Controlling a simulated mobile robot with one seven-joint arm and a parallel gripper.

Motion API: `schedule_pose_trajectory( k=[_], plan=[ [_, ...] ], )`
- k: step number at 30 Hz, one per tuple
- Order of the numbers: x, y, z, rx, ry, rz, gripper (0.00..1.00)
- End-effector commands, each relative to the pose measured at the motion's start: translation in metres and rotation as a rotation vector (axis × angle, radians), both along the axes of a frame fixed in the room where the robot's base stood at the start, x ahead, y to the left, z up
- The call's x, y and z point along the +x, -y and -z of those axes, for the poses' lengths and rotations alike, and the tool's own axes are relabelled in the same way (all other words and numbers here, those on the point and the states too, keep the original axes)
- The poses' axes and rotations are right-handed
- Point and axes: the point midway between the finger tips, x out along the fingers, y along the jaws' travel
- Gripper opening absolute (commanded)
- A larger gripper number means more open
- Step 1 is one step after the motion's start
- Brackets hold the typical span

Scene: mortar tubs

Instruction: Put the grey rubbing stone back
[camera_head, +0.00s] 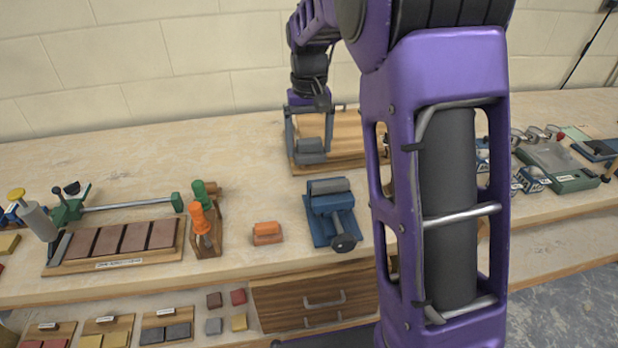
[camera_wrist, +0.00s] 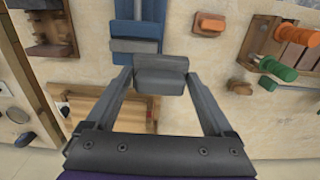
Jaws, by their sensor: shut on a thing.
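My gripper (camera_head: 308,140) is over the back of the bench, in front of a wooden board. Its fingers are shut on the grey rubbing stone (camera_head: 310,152), a small block held across the fingertips. In the wrist view the stone (camera_wrist: 160,78) sits between both fingertips of my gripper (camera_wrist: 160,82). It is next to the blue vise-like tool (camera_wrist: 137,28) with a grey top part; I cannot tell whether they touch. In the head view that blue tool (camera_head: 330,212) stands on the bench in front of the gripper.
A wooden tray of reddish-brown slabs (camera_head: 125,242) lies at the left. An orange block (camera_head: 267,234) and a wooden stand with orange and green handles (camera_head: 205,238) stand left of the blue tool. The wooden board (camera_head: 350,130) lies behind. The bench back left is clear.

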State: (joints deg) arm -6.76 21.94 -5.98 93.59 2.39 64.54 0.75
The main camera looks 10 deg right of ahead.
Motion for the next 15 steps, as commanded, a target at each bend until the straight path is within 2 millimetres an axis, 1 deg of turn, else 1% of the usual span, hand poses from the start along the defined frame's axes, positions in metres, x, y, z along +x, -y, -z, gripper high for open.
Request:
schedule_pose_trajectory(
  k=[1, 6, 9, 12, 14, 15],
  plan=[
    [0.006, -0.011, 0.010, 0.000, -0.003, -0.007, 0.35],
    [0.033, -0.057, 0.045, -0.002, -0.004, -0.009, 0.35],
    [0.044, -0.083, 0.063, -0.001, -0.002, -0.008, 0.35],
    [0.052, -0.101, 0.075, 0.001, -0.001, -0.004, 0.35],
    [0.054, -0.107, 0.082, 0.001, -0.001, -0.003, 0.35],
    [0.055, -0.110, 0.088, 0.001, -0.002, -0.003, 0.35]
  ],
)
